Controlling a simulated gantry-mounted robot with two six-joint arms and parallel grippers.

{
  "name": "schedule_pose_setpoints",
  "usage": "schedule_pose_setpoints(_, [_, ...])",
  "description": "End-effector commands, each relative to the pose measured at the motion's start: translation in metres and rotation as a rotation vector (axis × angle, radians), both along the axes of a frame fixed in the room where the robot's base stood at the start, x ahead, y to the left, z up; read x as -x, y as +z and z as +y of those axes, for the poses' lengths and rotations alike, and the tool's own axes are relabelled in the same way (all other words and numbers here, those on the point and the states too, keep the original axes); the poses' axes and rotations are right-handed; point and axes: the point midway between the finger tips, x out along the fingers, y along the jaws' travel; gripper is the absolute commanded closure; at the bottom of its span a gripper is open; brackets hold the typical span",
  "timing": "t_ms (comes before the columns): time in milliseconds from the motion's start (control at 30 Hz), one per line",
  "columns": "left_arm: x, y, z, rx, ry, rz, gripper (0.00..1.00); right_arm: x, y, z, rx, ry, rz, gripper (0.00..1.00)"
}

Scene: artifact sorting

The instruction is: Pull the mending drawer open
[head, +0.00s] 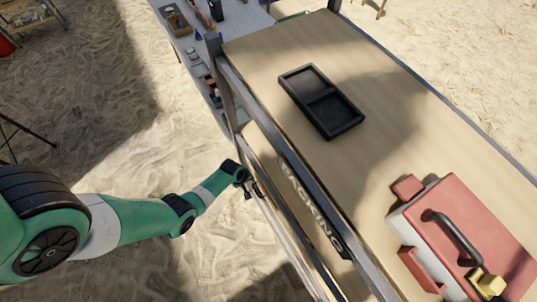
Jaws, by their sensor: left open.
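My left gripper (249,184) is at the end of the green arm that comes in from the left. It is open and sits at the near long side of a wooden-topped shelf unit (290,45), below its top edge. I see nothing between its fingers, though they are small and dark here. I cannot make out a drawer marked for mending. The visible label on the unit's side rail reads "PACKING" (312,210). Whether the gripper touches the unit, I cannot tell. My right gripper is not in view.
A black two-compartment tray (321,101) lies empty on the top. A red and grey case (468,228) with a black handle and yellow latch stands at the right. A table with small items (208,80) is behind.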

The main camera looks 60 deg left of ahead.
Motion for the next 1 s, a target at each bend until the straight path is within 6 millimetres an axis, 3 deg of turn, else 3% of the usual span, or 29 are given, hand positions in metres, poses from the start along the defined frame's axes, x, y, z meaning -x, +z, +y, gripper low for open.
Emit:
schedule_pose_setpoints(100, [0.0,-0.007,-0.011,0.037,0.031,0.02,0.58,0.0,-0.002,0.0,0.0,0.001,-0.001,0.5])
schedule_pose_setpoints(367, [-0.002,-0.02,-0.01,0.035,0.032,0.017,0.58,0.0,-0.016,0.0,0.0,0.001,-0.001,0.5])
schedule_pose_setpoints(800, [-0.016,-0.102,-0.009,0.034,0.03,0.017,0.58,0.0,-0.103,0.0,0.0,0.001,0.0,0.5])
schedule_pose_setpoints(1000, [-0.021,-0.12,-0.008,0.034,0.03,0.016,0.58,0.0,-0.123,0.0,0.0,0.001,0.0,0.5])
